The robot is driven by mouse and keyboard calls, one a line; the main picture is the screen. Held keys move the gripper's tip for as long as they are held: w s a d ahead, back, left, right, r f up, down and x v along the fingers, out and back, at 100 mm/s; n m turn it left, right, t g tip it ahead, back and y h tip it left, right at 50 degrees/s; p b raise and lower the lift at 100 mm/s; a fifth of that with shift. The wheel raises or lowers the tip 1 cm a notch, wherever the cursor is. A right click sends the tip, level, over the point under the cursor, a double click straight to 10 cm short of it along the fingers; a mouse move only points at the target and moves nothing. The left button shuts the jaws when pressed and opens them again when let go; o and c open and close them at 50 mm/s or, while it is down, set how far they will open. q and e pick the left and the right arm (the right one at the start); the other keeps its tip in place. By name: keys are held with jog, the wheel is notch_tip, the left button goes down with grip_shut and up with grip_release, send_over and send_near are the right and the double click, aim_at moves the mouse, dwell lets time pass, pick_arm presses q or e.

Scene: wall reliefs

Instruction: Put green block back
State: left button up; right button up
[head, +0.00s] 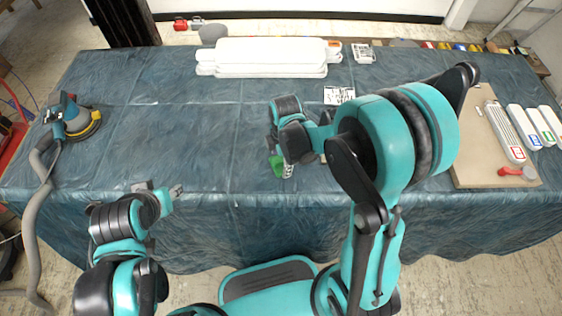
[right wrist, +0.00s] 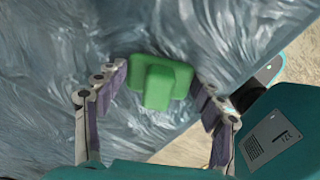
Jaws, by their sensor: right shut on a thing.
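The green block (head: 276,165) shows at the front part of the covered table in the head view, partly hidden by my right gripper (head: 283,168). In the right wrist view the green block (right wrist: 158,82) has a wide base with a raised bar. It sits between the two fingers of my right gripper (right wrist: 160,92), which is shut on it. Blue cloth lies beneath it; I cannot tell whether the block touches the cloth. My left gripper (head: 160,190) is at the table's front edge on the left, its fingers apart and empty.
A beige board (head: 470,165) lies at the right, with white labelled packs and a red piece (head: 518,172) on or beside it. A sander (head: 75,120) with a hose is at the left. The middle of the blue cloth (head: 190,115) is clear.

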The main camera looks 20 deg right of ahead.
jog(key=shift+f, duration=0.15)
jog(key=o, duration=1.1)
